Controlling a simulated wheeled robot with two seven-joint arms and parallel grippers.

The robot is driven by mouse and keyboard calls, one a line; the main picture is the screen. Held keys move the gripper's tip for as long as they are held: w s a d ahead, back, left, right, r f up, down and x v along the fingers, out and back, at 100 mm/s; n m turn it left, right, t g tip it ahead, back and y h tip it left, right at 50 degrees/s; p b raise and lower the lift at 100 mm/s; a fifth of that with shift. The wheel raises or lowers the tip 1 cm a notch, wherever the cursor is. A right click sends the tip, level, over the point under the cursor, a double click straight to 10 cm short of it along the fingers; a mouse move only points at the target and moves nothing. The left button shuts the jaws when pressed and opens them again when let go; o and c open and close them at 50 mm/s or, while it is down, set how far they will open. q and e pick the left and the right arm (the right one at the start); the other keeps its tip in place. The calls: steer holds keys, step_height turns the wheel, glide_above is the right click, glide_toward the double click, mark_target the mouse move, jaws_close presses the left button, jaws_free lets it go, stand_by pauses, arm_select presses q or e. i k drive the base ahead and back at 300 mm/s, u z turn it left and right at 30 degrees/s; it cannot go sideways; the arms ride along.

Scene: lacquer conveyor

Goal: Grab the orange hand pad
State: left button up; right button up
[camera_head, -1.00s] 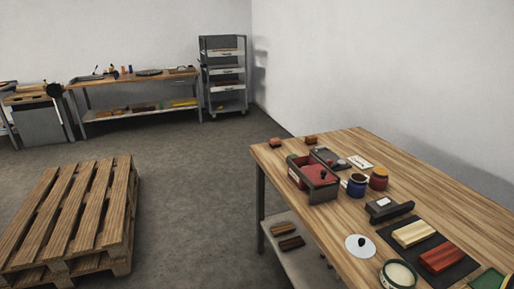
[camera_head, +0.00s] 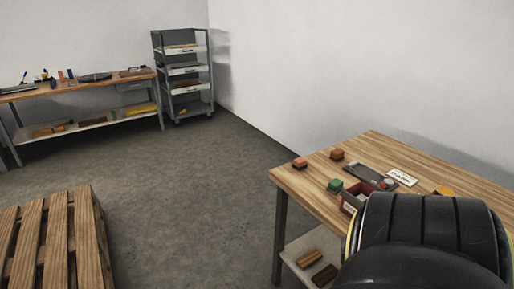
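One is orange-red (camera_head: 300,163), close to the table's left corner. The other is brown-orange (camera_head: 337,155), a little to its right near the back edge. Neither gripper is in view. A black link of my own arm fills the lower right and hides most of the table's near part.
The wooden table (camera_head: 315,178) also holds a dark grey tray (camera_head: 368,175) and a white label card (camera_head: 402,177). Its lower shelf (camera_head: 297,249) carries two blocks. A pallet (camera_head: 62,240) stands at the lower left. Grey floor between pallet and table is clear.

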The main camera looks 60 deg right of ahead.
mark_target(300, 163)
steer(key=z, duration=0.35)
steer(key=i, duration=1.75)
steer(key=z, duration=1.85)
steer(key=i, duration=0.8)
steer(key=z, duration=0.6)
